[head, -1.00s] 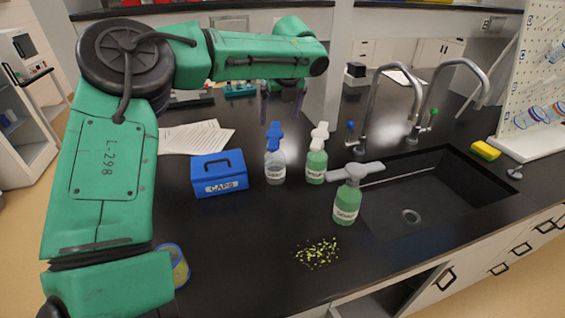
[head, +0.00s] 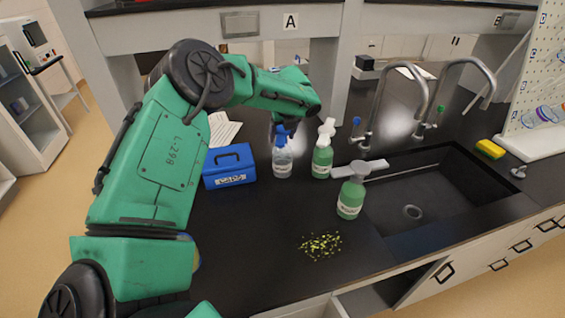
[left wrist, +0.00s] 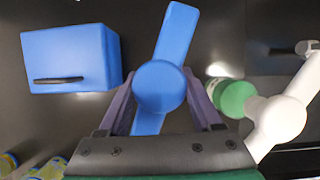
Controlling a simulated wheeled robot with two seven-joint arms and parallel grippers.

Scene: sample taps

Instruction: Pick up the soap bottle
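Three pump bottles stand on the black counter; their labels are too small to read, so I cannot tell which is the soap bottle. A clear bottle with a blue top (head: 283,162) is at the left. A green bottle with a white top (head: 322,160) is beside it. A green bottle with a grey top (head: 351,197) stands nearer, at the sink's edge. My left gripper (left wrist: 160,75) is open above the blue-topped bottle, its purple fingers on either side of the blue top (left wrist: 160,88), with gaps. The bottle's body is hidden beneath. My right gripper is not in view.
A blue box with a handle (head: 229,166) stands left of the bottles. The sink (head: 440,200) with two tall taps is at the right. A yellow sponge (head: 490,149) lies beyond it. Yellow-green bits (head: 321,245) are scattered on the front counter.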

